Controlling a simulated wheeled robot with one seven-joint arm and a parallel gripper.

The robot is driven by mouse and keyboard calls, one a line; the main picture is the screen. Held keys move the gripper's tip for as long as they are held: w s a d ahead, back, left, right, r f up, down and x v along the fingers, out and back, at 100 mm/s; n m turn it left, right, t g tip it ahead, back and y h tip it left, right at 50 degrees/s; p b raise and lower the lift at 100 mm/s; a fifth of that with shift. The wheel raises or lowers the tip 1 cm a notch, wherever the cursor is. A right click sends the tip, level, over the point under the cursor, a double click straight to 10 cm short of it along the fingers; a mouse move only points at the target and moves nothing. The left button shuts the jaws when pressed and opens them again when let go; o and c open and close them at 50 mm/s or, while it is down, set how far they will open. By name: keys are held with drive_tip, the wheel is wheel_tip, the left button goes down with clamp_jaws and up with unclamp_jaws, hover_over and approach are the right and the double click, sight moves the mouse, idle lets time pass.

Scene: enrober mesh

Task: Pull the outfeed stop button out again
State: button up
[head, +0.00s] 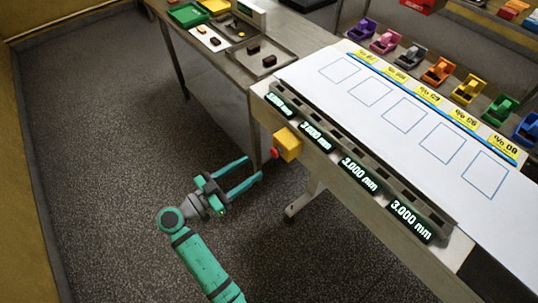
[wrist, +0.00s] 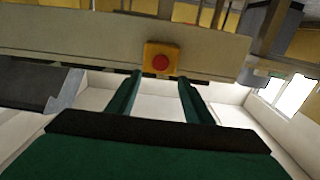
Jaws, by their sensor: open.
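The outfeed stop button is a red round button (head: 275,153) on a yellow box (head: 289,144) fixed to the near side of the machine frame. In the wrist view the red button (wrist: 161,63) sits in the middle of the yellow box (wrist: 160,50), beyond the fingertips. My gripper (head: 254,168) is green, open and empty. Its fingers point toward the button, a short way off and not visibly touching it. In the wrist view my gripper's fingertips (wrist: 160,75) are spread to either side just below the button. How far the button stands out is hard to tell.
The white belt (head: 400,110) with outlined squares lies behind displays (head: 359,175) reading 3.000 mm. Colored dispensers (head: 440,70) line the far side. A metal table (head: 235,62) with trays stands at the upper left. The grey floor (head: 110,120) at left is clear.

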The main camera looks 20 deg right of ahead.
sight(273, 153)
drive_tip(key=x, duration=0.9)
